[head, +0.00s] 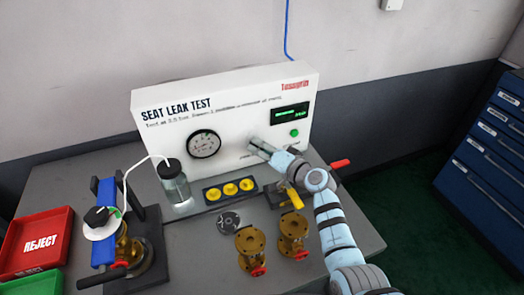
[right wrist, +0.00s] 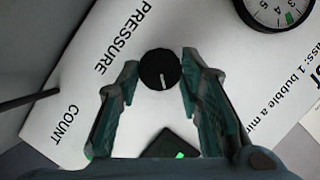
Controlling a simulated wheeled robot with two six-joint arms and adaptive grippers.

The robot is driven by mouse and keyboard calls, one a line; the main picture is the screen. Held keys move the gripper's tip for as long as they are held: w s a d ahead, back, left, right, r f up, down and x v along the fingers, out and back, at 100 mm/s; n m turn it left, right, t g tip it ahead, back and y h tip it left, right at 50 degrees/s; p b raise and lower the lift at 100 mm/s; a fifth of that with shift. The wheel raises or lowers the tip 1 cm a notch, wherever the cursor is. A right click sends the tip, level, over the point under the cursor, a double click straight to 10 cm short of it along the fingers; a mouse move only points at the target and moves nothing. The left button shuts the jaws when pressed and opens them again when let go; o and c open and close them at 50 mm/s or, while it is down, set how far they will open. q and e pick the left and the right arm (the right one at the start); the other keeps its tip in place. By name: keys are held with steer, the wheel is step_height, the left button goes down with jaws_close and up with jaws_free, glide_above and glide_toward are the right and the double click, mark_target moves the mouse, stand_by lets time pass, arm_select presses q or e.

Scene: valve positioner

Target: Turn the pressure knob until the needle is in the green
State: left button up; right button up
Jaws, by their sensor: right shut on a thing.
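The black pressure knob (right wrist: 159,69) sits on the white panel beside the word PRESSURE in the right wrist view. A white line marks its face. My right gripper (right wrist: 159,76) is shut on the knob, one finger at each side. In the head view the right gripper (head: 256,145) reaches the panel of the seat leak test box (head: 230,100) and hides the knob. The round pressure gauge (head: 204,144) is left of the gripper. Part of the gauge (right wrist: 275,12), with a green band, shows in the right wrist view. I cannot tell where its needle points. My left gripper is not in view.
A glass jar (head: 174,184) with a tube stands before the box. Brass valve parts (head: 250,248) and a tray with yellow pieces (head: 230,189) are on the grey table. A red REJECT bin (head: 36,240) is at left. A blue drawer cabinet (head: 490,150) is at right.

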steer(key=shift+f+m+y+b, duration=0.1)
steer(key=shift+m+y+b, duration=0.5)
steer(key=shift+m+b, duration=0.45)
steer(key=o, duration=1.2)
steer(key=shift+c, duration=0.2)
steer(key=shift+d, duration=0.1)
steer(key=v, duration=0.7)
steer(key=shift+s+d, duration=0.1)
steer(key=shift+s, duration=0.2)
steer(key=shift+w, duration=0.1)
